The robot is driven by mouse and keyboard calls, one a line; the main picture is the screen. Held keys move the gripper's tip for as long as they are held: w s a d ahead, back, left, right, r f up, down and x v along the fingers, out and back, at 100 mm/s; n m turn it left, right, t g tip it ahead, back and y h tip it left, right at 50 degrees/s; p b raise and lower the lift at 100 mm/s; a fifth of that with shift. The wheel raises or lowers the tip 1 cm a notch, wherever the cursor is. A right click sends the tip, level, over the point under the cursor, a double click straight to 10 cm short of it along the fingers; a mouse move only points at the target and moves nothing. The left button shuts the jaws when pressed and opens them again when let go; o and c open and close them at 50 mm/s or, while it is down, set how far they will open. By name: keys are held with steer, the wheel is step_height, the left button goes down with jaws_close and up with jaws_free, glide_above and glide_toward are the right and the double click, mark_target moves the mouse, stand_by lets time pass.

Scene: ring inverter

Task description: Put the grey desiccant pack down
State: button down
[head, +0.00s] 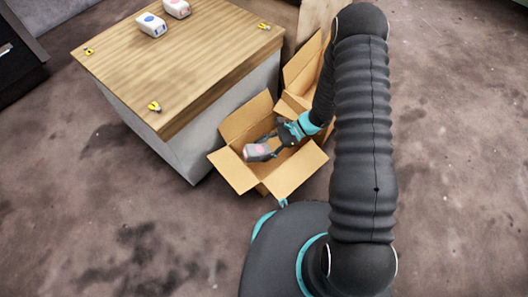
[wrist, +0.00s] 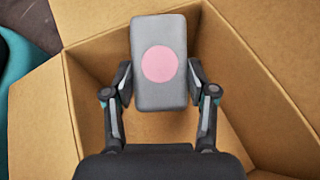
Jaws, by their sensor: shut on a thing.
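The grey desiccant pack (head: 257,152) is a small grey block with a pink round mark on its face. My gripper (head: 272,146) is shut on it, over the opening of a cardboard box (head: 233,174) with its flaps spread. In the wrist view the pack (wrist: 160,95) stands between the two fingers of my gripper (wrist: 160,82), one at each side. The box walls (wrist: 85,105) surround the pack there. I cannot tell whether the pack touches the box floor.
A wooden-topped table (head: 180,60) stands at the left, with a blue-marked white pack (head: 151,25) and a pink-marked white pack (head: 177,8) on it. Small yellow pieces (head: 154,106) lie near its edges. Another open cardboard box (head: 301,72) is just behind. The floor at right is clear.

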step_height(320, 180, down, 2)
steer(key=shift+f, duration=0.2)
steer(key=shift+c, duration=1.7)
jaws_free()
steer(key=shift+r, duration=0.1)
steer(key=p+v, duration=0.1)
steer(key=v, duration=1.1)
step_height(320, 180, up, 13)
steer(key=d+n+h, duration=0.1)
steer(key=n+h, duration=0.2)
steer(key=n, duration=0.1)
steer(key=s+d+r+n+t+h, duration=0.3)
steer(key=s+r+n+t+h, duration=0.1)
steer(key=s+r, duration=0.6)
steer(key=s+d+r+n+t+h, duration=0.3)
steer(key=s+r, duration=0.6)
steer(key=r, duration=0.7)
steer(key=n+t+h, duration=0.1)
steer(key=n+t, duration=0.1)
steer(key=shift+s+d+n+t, duration=0.35)
steer(key=shift+d+n+t, duration=0.05)
